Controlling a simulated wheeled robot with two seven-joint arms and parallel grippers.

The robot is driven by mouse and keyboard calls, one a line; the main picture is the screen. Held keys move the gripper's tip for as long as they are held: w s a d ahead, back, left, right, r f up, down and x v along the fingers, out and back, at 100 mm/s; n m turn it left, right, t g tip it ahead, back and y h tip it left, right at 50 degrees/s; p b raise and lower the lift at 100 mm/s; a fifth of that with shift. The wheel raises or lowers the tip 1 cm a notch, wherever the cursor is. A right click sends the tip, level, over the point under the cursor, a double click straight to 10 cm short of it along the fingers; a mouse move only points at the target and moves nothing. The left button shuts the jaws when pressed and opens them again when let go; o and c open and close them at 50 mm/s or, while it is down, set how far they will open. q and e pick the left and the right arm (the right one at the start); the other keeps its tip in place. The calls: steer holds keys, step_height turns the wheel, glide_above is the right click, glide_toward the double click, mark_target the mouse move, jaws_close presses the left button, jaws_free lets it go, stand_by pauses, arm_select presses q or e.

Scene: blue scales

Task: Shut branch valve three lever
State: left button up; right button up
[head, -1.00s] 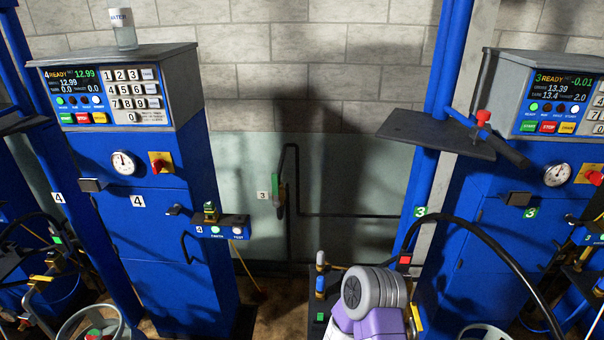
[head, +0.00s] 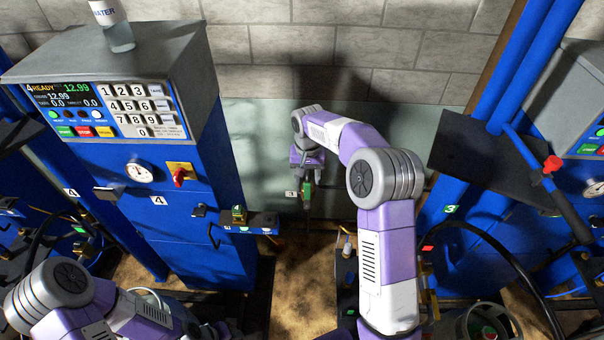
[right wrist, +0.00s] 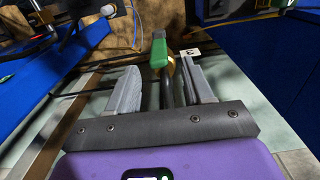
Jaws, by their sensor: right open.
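The branch valve three lever has a green handle (head: 307,190) and sits on the dark wall pipe, beside a small white label "3" (head: 292,194). My right gripper (head: 306,172) is just above it in the head view, pointing down. In the right wrist view the right gripper (right wrist: 160,72) is open, its grey fingers spread either side of the dark pipe. The green handle (right wrist: 158,50) lies at and just beyond the fingertips, roughly in line with the pipe; contact cannot be told. My left arm is at the bottom left; its gripper is not clear.
A blue scale cabinet marked 4 (head: 170,226) stands to the left, with a small shelf (head: 250,222) near the lever. A dark plate (head: 485,155) juts out on the right by blue posts. A black hose (head: 500,250) curves at lower right.

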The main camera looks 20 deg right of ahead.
mark_target(307, 199)
steer(key=shift+s+f, duration=0.15)
steer(key=shift+f, duration=3.45)
jaws_close()
